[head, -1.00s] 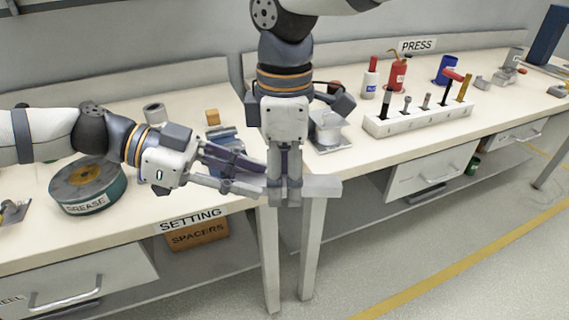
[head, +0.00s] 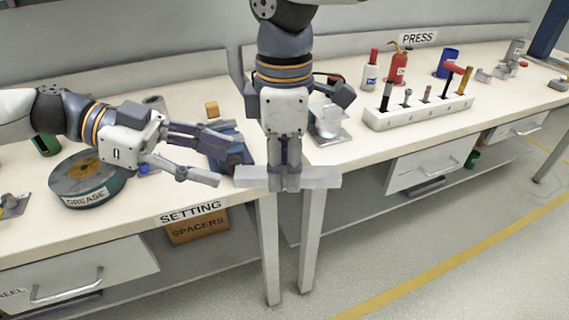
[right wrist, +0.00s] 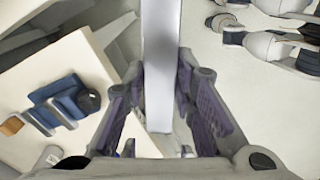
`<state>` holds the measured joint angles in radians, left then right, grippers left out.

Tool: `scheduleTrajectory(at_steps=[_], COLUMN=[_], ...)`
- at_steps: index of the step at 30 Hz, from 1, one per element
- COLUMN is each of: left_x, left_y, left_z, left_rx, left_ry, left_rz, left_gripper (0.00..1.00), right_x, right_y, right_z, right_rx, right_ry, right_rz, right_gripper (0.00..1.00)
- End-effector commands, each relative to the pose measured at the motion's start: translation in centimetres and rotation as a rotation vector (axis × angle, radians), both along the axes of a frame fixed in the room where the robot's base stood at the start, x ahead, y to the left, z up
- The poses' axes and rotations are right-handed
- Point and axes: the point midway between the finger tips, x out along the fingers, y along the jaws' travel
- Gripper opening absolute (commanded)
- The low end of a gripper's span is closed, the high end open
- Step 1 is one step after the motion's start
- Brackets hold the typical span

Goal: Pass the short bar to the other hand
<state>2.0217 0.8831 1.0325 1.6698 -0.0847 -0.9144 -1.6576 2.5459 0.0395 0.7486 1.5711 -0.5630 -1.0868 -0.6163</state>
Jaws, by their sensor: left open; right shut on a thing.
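The short bar (head: 320,177) is a plain light-grey block, held level in front of the bench edge. My right gripper (head: 284,180) points down and is shut on its middle, with both ends sticking out. In the right wrist view the bar (right wrist: 159,60) runs lengthwise between the purple-grey fingers of the right gripper (right wrist: 160,75). My left gripper (head: 232,168) is open and empty, its fingers spread just left of the bar's left end. The fingertips look close to that end, but appear apart from it.
A blue fixture (head: 228,138) stands on the bench behind the left gripper, with an orange block (head: 212,109) beyond it. A round grease tin (head: 88,181) lies at left. A white tool rack (head: 418,113) stands at right. The floor in front is clear.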

Motion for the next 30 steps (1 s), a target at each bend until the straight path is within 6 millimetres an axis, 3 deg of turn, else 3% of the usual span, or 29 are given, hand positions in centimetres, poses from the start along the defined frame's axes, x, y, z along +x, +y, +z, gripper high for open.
scheduleTrajectory(at_steps=[3,7,11,13,17,22,26,30], left_x=[0.4,0.6,0.5,0.2,-1.7,-7.2,-13.2,-20.5], left_y=[2.9,5.0,5.5,4.4,0.7,-2.5,-2.3,0.9], left_z=[1.2,2.1,1.9,0.2,-6.3,-16.8,-23.9,-29.8], left_rx=[0.001,0.0,0.009,0.037,0.154,0.377,0.57,0.787], left_ry=[-0.003,-0.002,0.019,0.082,0.317,0.653,0.864,1.02], left_rz=[0.004,0.0,0.004,0.022,0.115,0.314,0.507,0.767], left_gripper=[0.48,0.48,0.48,0.48,0.48,0.48,0.48,0.48], right_x=[0.0,0.0,0.0,0.0,0.0,0.0,0.0,0.0], right_y=[0.0,0.0,0.0,0.0,0.0,0.0,0.0,0.0], right_z=[0.0,0.0,0.0,0.0,0.0,0.0,0.0,0.0], right_rx=[0.0,0.0,0.0,0.0,0.0,0.0,0.0,0.0], right_ry=[-0.001,-0.001,0.0,0.0,0.0,0.0,0.0,-0.001], right_rz=[0.0,0.0,0.0,0.0,0.0,0.0,0.0,0.0], right_gripper=[0.0,0.0,0.0,0.0,0.0,0.0,0.0,0.0])
